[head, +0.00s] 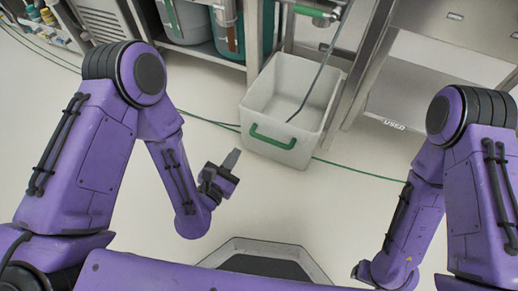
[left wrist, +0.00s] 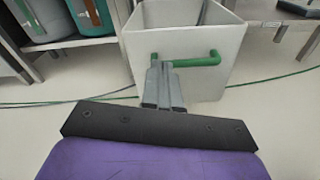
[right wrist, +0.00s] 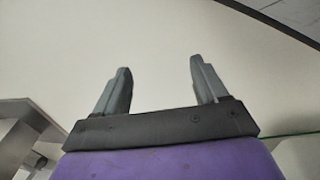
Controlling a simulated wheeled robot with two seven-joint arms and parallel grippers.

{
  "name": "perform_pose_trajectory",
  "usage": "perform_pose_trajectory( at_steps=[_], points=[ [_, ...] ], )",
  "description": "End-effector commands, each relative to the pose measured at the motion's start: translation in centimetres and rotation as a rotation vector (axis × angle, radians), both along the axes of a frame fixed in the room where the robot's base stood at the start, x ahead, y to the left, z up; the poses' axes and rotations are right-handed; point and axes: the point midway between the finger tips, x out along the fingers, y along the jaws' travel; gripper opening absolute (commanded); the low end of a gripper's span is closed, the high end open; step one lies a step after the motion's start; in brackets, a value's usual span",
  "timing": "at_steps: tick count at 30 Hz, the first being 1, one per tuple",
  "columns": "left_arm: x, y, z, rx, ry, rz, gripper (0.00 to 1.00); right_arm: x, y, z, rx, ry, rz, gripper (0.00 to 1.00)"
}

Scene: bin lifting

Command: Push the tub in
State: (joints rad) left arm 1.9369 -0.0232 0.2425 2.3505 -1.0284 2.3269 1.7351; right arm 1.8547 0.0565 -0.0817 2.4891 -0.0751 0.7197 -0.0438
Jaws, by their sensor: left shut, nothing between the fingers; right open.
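The tub (head: 313,82) is a white open bin with a green handle (head: 272,136) on its front wall. It stands upright on the floor at the front of the bench, with a dark hose or rod reaching into it. My left gripper (head: 234,160) is shut and empty, in front of the tub and a little to its left. In the left wrist view, its fingertips (left wrist: 160,66) overlap the tub's front wall (left wrist: 222,85) near the green handle (left wrist: 200,60); whether they touch cannot be told. My right gripper (right wrist: 158,80) is open and empty, low over bare floor.
Teal-and-grey containers (head: 190,22) stand under the bench left of the tub. A metal bench leg and shelf (head: 420,105) marked "USED" are to its right. Green cables (head: 350,172) cross the floor.

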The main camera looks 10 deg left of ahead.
Motion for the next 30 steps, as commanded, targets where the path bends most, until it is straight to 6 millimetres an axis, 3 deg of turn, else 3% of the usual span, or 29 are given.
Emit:
perform_pose_trajectory(
  at_steps=[1, 4, 11, 24, 30],
  points=[
    [0.2, -0.4, -2.5, -0.087, -0.007, 0.000, 0.00, -0.1, 0.0, -3.2, 0.003, 0.011, 0.008, 0.72],
    [0.5, -0.9, -2.8, -0.223, -0.010, -0.002, 0.00, -0.4, 0.0, -4.4, 0.010, 0.028, 0.019, 0.72],
    [2.2, -1.6, -2.1, -0.286, -0.014, -0.003, 0.00, -0.7, 0.1, -4.2, 0.016, 0.047, 0.033, 0.72],
    [11.0, -4.4, -2.5, -0.281, -0.013, -0.002, 0.00, -3.2, -0.3, -5.3, 0.077, 0.237, 0.167, 0.72],
    [13.4, -5.2, -2.4, -0.280, -0.011, -0.002, 0.00, -3.4, -1.1, -6.1, 0.072, 0.258, 0.206, 0.72]
  ],
)
